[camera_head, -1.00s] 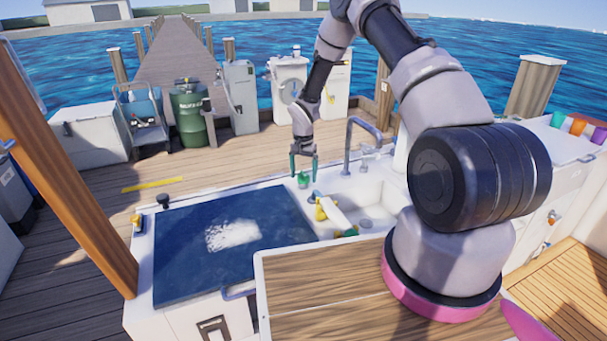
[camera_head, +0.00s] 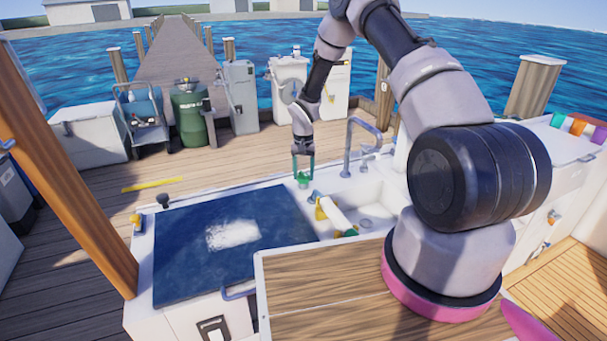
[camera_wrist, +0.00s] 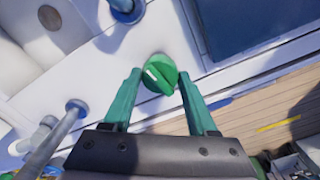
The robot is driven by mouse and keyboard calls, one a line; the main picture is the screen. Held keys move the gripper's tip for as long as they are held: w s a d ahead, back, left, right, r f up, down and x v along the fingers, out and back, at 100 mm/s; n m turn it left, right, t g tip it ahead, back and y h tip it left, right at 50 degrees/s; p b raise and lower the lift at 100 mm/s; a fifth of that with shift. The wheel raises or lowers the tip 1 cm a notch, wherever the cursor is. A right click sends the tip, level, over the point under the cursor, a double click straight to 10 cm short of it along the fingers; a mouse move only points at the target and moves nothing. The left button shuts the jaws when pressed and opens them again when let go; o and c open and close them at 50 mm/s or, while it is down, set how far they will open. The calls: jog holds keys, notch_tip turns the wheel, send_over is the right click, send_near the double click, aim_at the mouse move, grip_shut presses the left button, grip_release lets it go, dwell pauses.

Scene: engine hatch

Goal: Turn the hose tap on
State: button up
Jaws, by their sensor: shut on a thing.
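The hose tap is a round green knob (camera_wrist: 159,75) with a raised grip bar and a white mark, set on the white counter. It also shows in the head view (camera_head: 303,180), left of the sink. My gripper (camera_wrist: 158,84) has its two green fingers on either side of the knob in the wrist view and is shut on it. In the head view my gripper (camera_head: 303,167) points down from above onto the knob. The exact contact of the fingertips is too small to make out.
A tall curved faucet (camera_head: 350,148) stands right of my gripper by the sink (camera_head: 375,205). A yellow and white bottle-like thing (camera_head: 335,215) lies at the sink's left edge. A blue hatch panel (camera_head: 185,250) lies left. Dock boxes stand behind.

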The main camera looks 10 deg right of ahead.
jog(key=n, duration=0.4)
jog(key=shift+n, duration=0.3)
jog(key=n, duration=0.3)
jog(key=shift+n, duration=0.3)
jog(key=n, duration=0.3)
jog(key=shift+n, duration=2.1)
jog(key=o, duration=1.4)
jog(key=shift+c, duration=0.2)
jog(key=shift+r, duration=0.15)
notch_tip(320, 180, up, 11)
jog(key=shift+f, duration=0.2)
